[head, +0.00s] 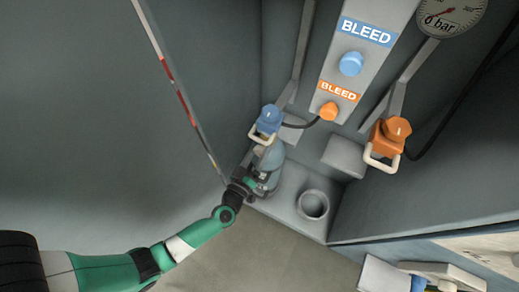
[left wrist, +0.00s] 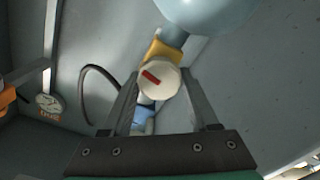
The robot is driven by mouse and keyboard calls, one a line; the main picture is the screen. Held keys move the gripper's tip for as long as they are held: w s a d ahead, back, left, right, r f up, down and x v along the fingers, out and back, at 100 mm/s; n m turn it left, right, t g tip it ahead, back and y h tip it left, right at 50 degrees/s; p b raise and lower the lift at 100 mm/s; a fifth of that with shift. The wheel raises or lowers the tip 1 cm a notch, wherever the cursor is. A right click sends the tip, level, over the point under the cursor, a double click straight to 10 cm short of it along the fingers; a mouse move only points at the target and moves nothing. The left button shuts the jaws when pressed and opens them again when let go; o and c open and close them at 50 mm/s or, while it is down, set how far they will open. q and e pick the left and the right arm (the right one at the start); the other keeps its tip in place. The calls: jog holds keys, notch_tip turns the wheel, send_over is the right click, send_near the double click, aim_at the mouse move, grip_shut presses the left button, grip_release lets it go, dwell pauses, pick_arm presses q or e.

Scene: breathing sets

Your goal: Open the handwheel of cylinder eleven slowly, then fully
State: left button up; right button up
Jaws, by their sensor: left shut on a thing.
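A grey-blue cylinder (head: 270,158) stands in the back corner of the bay, its lower part hidden behind my left gripper (head: 252,184). No number on it is legible. In the left wrist view, a round cream handwheel (left wrist: 158,82) with a red mark sits on a yellow valve body (left wrist: 163,50), below the rounded blue cylinder body (left wrist: 205,10). The fingers of my left gripper (left wrist: 160,85) are shut on the handwheel, one on each side. In the head view the handwheel is hidden. My right gripper is not in view.
A blue connector (head: 270,119) with a pale handle is just above the cylinder. An empty round holder (head: 313,204) stands to its right. An orange connector (head: 392,130), a bleed panel (head: 340,70) with blue and orange knobs, and a gauge (head: 450,14) are farther right. The floor in front is clear.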

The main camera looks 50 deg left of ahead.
pick_arm(q)
jog(key=n, duration=0.4)
jog(key=shift+n, duration=0.3)
jog(key=n, duration=0.5)
jog(key=shift+a+f+n, duration=0.1)
jog(key=shift+f+n, duration=0.1)
jog(key=shift+n, duration=0.1)
jog(key=n+b, duration=0.1)
jog(key=n, duration=0.5)
jog(key=shift+f+b, duration=0.15)
jog(key=shift+b, duration=0.2)
jog(key=shift+n, duration=2)
jog(key=o, duration=1.4)
jog(key=shift+c, duration=0.2)
